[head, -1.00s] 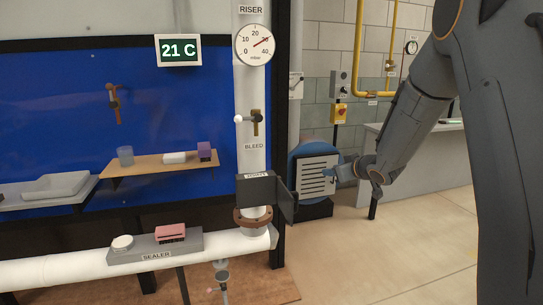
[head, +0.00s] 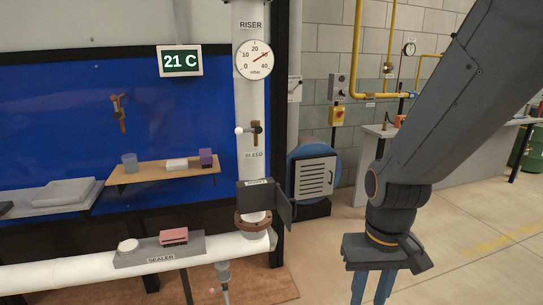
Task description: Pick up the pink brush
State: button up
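The pink brush (head: 174,236), a pink block with a dark underside, lies on the grey tray labelled SEALER (head: 160,257), towards its right end. A round white lid or tin (head: 128,245) sits to its left on the same tray. My gripper (head: 370,290) hangs at the bottom right of the head view, its two blue fingers pointing down with a gap between them. It is open and looks empty, but the fingertips are cut off by the lower edge. It is well to the right of the brush.
The tray sits on a white horizontal pipe (head: 60,275). To its right rise the white RISER pipe (head: 249,110) and a dark open box (head: 258,195). Above is a wooden shelf (head: 125,176) with a cup and blocks. Floor right of my gripper is clear.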

aim_at(167, 238)
jog(key=z, duration=1.3)
jog(key=i, duration=1.65)
jog(key=u, duration=2.85)
